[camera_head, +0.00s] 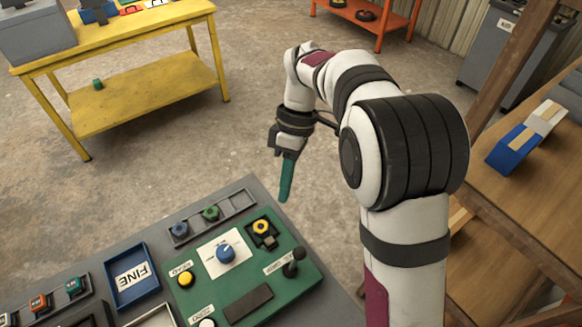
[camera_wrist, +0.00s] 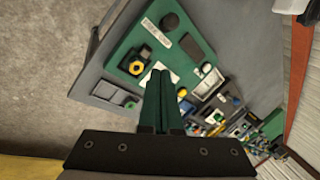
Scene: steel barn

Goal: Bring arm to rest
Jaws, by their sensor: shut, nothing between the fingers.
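My arm reaches out from the lower right in the head view and bends down at the wrist. My gripper (camera_head: 285,192) has green fingers that point down, past the far edge of the grey bench (camera_head: 248,184). The fingers are together with nothing between them. In the wrist view my gripper (camera_wrist: 160,82) shows its two green fingers side by side, with the green control panel (camera_wrist: 128,68) beyond them.
A yellow table (camera_head: 140,95) stands at the back left with a small green piece (camera_head: 97,84) on its lower shelf. A wooden shelf (camera_head: 530,190) with a blue and tan box (camera_head: 512,148) is at the right. Bare concrete floor (camera_head: 265,95) lies between.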

